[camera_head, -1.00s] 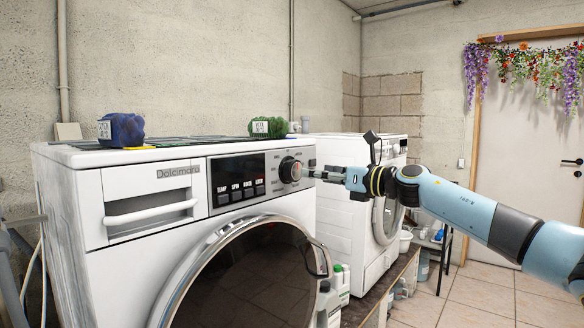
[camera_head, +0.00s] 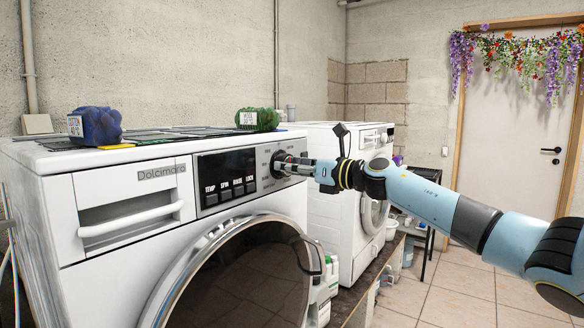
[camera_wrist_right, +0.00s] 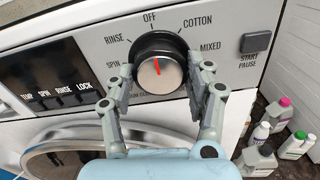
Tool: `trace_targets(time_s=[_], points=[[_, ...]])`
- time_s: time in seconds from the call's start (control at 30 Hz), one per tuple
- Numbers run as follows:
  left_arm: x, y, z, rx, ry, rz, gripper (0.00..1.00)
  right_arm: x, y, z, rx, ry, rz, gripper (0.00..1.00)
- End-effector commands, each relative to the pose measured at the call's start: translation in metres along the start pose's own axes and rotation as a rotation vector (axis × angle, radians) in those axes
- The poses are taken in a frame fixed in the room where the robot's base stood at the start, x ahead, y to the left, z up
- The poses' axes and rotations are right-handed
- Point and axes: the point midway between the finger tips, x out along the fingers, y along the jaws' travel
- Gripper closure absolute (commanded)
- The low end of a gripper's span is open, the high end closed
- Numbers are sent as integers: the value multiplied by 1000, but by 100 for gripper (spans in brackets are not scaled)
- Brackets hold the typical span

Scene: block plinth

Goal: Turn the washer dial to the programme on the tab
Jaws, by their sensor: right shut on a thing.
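The washer (camera_head: 90,275) stands at left with its dark control panel facing me. Its round dial shows in the right wrist view (camera_wrist_right: 165,80), silver-faced with a dark rim and a red mark pointing up, near OFF. RINSE and SPIN are printed to its left, COTTON and MIXED to its right. My right gripper (camera_head: 280,164) is shut on the dial, one finger on each side in the right wrist view (camera_wrist_right: 160,66). In the head view it hides much of the dial. A blue bundle (camera_head: 98,127) and a green bundle (camera_head: 262,119) carry white labels, too small to read surely. My left gripper is not in view.
A yellow tab (camera_head: 116,146) lies by the blue bundle on the washer top. A second white machine (camera_head: 333,215) stands close behind my right arm. Bottles (camera_wrist_right: 258,160) stand low at right. A START PAUSE button (camera_wrist_right: 256,42) sits right of the dial.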

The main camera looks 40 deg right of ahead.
Motion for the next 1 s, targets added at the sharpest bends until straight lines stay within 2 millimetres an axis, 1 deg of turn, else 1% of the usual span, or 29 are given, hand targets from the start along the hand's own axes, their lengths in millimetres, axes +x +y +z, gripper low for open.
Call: trace_targets(time_s=[0.07,0.27,0.47,0.67,1.0], points=[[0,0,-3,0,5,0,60,0,0,0,0,-1,-1,79],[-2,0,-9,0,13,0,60,0,0,1,15,-1,-1,79],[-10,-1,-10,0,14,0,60,0,0,3,89,-1,-1,79],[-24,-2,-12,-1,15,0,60,0,0,4,237,-2,-1,79],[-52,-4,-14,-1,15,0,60,0,0,5,556,-1,-1,79]])
